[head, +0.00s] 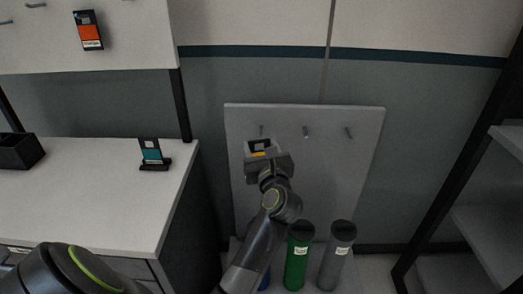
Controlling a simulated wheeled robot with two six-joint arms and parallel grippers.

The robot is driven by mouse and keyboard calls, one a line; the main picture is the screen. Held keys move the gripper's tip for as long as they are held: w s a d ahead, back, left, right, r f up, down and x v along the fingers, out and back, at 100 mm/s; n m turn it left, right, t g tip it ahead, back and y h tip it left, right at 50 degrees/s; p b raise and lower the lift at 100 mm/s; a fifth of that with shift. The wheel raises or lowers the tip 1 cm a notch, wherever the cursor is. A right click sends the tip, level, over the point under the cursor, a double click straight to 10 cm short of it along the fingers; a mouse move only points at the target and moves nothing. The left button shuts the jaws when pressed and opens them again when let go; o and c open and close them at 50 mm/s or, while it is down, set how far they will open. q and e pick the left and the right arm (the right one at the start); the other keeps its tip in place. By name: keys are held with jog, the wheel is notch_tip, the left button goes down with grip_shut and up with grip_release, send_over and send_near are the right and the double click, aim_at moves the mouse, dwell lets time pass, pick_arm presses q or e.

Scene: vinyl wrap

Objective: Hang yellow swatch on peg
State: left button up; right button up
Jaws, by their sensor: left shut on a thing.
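My left gripper (260,152) is in front of the upper left of a grey peg board (346,178). It is shut on the yellow swatch (258,153), and only a small yellow and dark part of the swatch shows past the gripper. The left peg (261,130) sticks out just above the swatch. The middle peg (305,132) and the right peg (349,132) are bare. I cannot tell whether the swatch touches the left peg. My right gripper is not in view.
A teal swatch (152,152) stands in a holder on the white counter (80,197), near a black bin (20,151). An orange swatch (88,31) hangs on the upper left panel. A green roll (298,258) and a grey roll (337,258) stand below the board. Shelving (488,230) is at right.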

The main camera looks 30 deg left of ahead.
aim_at(262, 142)
pick_arm(q)
jog(key=shift+w+a+f+b, duration=0.1)
jog(key=shift+w+a+b, duration=0.25)
jog(key=shift+w, duration=0.35)
jog(key=shift+w+a+b, duration=0.1)
jog(key=shift+w+a, duration=0.3)
jog(key=shift+w, duration=0.3)
jog(key=shift+w+a+f+b, duration=0.25)
jog(key=shift+w+a+b, duration=0.25)
jog(key=shift+w, duration=0.45)
jog(key=shift+w+a+f+b, duration=0.2)
jog(key=shift+w+a+b, duration=0.1)
jog(key=shift+w+a, duration=0.5)
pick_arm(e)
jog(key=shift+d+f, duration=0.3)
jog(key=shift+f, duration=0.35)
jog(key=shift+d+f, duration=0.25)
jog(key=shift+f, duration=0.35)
pick_arm(q)
jog(key=shift+w+d+f, duration=0.1)
jog(key=shift+w, duration=0.1)
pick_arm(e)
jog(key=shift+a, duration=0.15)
pick_arm(q)
jog(key=o, duration=1)
jog(key=shift+o, duration=0.2)
